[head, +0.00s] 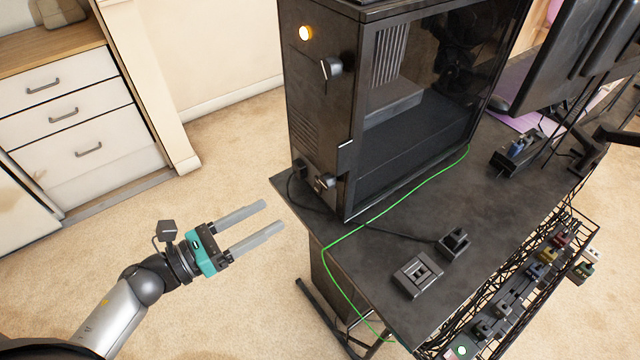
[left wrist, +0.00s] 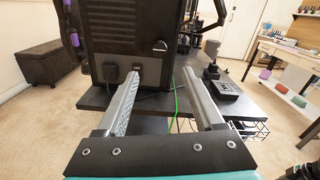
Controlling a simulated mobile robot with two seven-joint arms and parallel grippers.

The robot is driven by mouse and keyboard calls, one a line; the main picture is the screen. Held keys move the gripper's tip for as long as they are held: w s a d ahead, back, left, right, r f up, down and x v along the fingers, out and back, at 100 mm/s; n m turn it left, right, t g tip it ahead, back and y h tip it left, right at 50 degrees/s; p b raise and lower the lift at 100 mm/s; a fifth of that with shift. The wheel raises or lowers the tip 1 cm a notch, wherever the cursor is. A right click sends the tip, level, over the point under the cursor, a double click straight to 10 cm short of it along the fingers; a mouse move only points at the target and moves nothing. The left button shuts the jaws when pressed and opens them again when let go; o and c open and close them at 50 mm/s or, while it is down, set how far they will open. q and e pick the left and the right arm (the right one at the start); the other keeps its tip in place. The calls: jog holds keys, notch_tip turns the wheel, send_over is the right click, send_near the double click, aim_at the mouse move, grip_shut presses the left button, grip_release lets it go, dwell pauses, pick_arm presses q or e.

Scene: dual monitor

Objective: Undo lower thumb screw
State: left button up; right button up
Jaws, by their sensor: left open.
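The black computer case (head: 325,120) stands on the dark desk, its narrow back panel facing left toward my arm. Low on that panel a small dark thumb screw (head: 325,181) sticks out near the glass side's edge. In the left wrist view, a small knob with a pale rim (left wrist: 160,46), seemingly this screw, shows on the panel right of centre. Another dark knob (head: 330,68) sits higher up. My left gripper (head: 263,217) is open and empty, over the carpet left of the desk corner, apart from the case. It also shows in the left wrist view (left wrist: 160,80). My right gripper is not in view.
A black power plug (left wrist: 110,73) with its cable sits in the case's bottom corner. A green cable (head: 350,238) crosses the desk (head: 385,235). A black switch box (head: 418,275) lies in front. White drawers (head: 70,110) stand left; carpet between is clear.

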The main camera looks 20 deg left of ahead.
aim_at(323, 185)
pick_arm(q)
jog(key=x, duration=1.3)
grip_shut()
